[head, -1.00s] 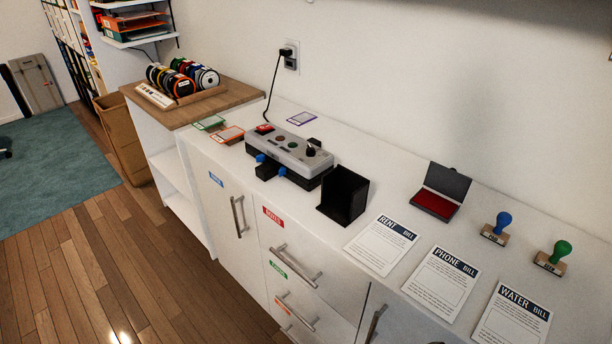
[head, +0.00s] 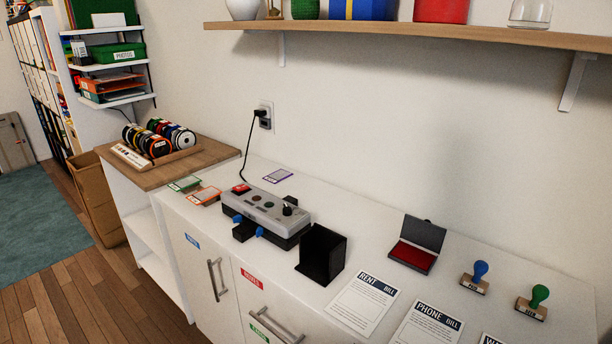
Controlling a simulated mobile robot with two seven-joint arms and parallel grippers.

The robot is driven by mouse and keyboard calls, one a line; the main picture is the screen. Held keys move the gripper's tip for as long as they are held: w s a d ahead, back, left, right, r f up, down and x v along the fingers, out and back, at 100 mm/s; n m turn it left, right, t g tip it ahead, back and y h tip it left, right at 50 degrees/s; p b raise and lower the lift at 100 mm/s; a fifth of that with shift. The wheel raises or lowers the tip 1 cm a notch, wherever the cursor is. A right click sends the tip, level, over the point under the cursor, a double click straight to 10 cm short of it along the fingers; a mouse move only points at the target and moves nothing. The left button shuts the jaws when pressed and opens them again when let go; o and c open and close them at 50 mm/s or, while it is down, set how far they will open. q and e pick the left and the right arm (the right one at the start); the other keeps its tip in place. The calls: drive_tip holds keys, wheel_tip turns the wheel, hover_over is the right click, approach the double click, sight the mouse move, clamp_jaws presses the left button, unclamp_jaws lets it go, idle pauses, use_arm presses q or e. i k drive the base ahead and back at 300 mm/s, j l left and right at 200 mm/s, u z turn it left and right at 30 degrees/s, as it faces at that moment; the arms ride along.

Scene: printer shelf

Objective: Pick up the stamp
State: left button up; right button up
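Two stamps stand upright at the right of the white cabinet top in the head view. One is a stamp with a blue knob (head: 480,270) on a wooden base. The other is a stamp with a green knob (head: 538,296), nearer the right edge. An open ink pad (head: 412,255) with a red surface and raised dark lid lies to the left of the stamps. Neither of my grippers shows in the view.
A black holder (head: 320,256) and a grey button device (head: 266,212) stand left on the cabinet top (head: 385,233). Papers, including the rent bill (head: 364,303) and phone bill (head: 428,324), lie along the front. A wooden wall shelf (head: 420,33) overhangs the back.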

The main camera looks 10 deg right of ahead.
sight(474, 283)
drive_tip(key=z, duration=1.45)
